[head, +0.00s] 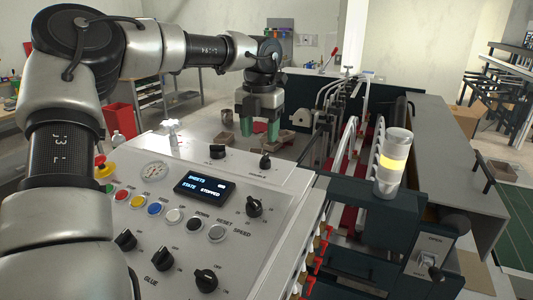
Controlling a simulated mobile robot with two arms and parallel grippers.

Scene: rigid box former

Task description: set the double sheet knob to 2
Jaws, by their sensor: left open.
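The sloped control panel (290,180) fills the lower middle of the head view. It carries several black rotary knobs: a speed knob (254,206) at the right, two small knobs (217,152) and (265,162) at the far edge, and more along the near edge, including one near the GLUE label (163,261) and one at the front (206,280). My left gripper (260,128) points down with green fingertips apart, empty, beyond the panel's far edge. My right gripper is not in view.
A display (205,188) reads STATE STOPPED. A row of coloured buttons (154,208), a gauge (154,171) and a red emergency stop (100,164) share the panel. A lit signal tower (394,162) stands at the right, beside the machine's rails.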

